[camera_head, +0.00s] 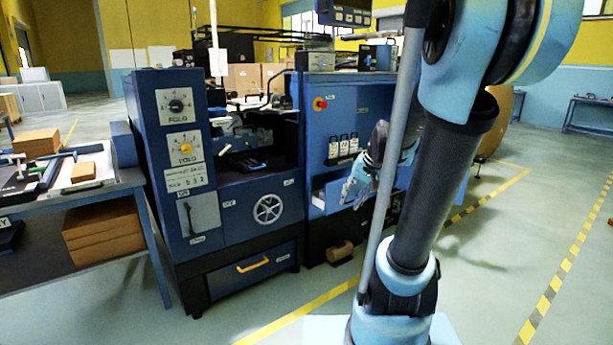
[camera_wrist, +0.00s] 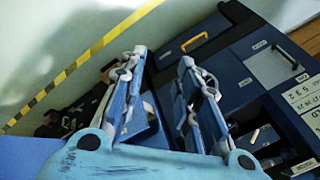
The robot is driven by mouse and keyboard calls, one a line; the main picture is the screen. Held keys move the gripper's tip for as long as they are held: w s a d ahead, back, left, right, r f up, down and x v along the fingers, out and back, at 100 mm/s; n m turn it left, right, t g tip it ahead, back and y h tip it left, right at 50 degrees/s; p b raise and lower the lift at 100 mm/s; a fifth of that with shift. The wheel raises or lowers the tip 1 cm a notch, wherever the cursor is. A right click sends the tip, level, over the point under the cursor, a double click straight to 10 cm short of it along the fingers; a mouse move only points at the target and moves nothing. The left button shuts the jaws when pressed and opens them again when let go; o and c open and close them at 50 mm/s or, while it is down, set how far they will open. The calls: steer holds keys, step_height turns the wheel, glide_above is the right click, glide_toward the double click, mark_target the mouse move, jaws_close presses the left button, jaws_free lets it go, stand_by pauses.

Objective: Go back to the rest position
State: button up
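My gripper (camera_head: 354,192) is in front of the right section of the blue machine (camera_head: 345,103), partly behind my own arm in the head view. In the wrist view my gripper (camera_wrist: 166,68) shows its two blue fingers spread apart. I see nothing held between them. Below the fingers are a dark part of the machine and a blue surface, partly hidden by the fingers.
The left machine section has dials, a handwheel and a drawer (camera_head: 252,277) with a yellow handle. A small brown cylinder (camera_head: 340,251) lies low at the machine's foot. A table (camera_head: 100,187) stands at the left. Open floor with yellow-black tape (camera_head: 553,285) lies right.

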steer(key=s+d+f+n+h, duration=0.1)
steer(key=s+d+f, duration=0.1)
steer(key=s, duration=0.8)
steer(key=s+d+f+n+g+h, duration=0.1)
steer(key=s+d+f+h, duration=0.1)
steer(key=s+f, duration=0.3)
steer(key=shift+s+g+h, duration=0.3)
steer(key=shift+s, duration=2.05)
steer(key=shift+f, duration=0.1)
steer(key=shift+w+f, duration=0.2)
steer(key=shift+w, duration=0.25)
steer(key=shift+o, duration=0.4)
steer(key=shift+w, duration=0.1)
